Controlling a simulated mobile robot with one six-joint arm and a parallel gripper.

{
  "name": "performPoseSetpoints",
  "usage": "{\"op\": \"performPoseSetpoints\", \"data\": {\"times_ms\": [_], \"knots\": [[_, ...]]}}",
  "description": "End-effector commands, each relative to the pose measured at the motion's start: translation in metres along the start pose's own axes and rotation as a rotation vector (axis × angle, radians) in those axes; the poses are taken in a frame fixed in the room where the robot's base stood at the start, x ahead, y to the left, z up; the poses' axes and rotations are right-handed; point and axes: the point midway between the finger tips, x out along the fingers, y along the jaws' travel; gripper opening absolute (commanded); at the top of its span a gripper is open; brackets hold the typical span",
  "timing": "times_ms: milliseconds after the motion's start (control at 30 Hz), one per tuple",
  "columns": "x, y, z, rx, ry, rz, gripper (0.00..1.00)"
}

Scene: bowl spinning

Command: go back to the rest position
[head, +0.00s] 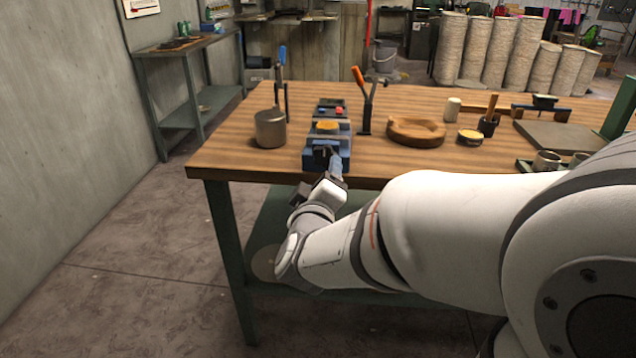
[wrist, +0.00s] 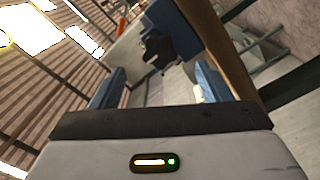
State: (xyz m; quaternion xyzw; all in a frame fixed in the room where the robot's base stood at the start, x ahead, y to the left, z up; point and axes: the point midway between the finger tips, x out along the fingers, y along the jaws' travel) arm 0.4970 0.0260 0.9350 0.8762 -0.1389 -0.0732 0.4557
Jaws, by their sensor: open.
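My gripper (head: 335,166) is at the front edge of the wooden workbench (head: 225,165), right before a blue machine (head: 341,144) with a round golden piece (head: 327,126) on it. In the wrist view my gripper (wrist: 158,84) shows two blue fingers spread apart with nothing between them. My white arm comes in from the right in the head view and hides part of the bench front. Whether the fingers touch the machine I cannot tell.
A metal pot (head: 270,129) stands left of the machine. A small tin (head: 470,137) and mugs (head: 546,160) stand farther right. Floor left of the bench is clear.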

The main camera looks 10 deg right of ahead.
Motion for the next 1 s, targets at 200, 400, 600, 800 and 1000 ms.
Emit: {"op": "performPoseSetpoints", "data": {"times_ms": [200,400,600,800,1000], "knots": [[-0.002,0.001,0.000,0.001,0.001,0.000,0.70],[-0.002,0.001,-0.001,0.003,0.001,-0.003,0.70],[-0.002,0.009,-0.019,0.107,0.024,-0.132,0.70],[-0.018,0.017,-0.046,0.320,-0.016,-0.456,0.70],[-0.057,0.032,-0.048,0.468,-0.226,-0.746,0.70]]}}
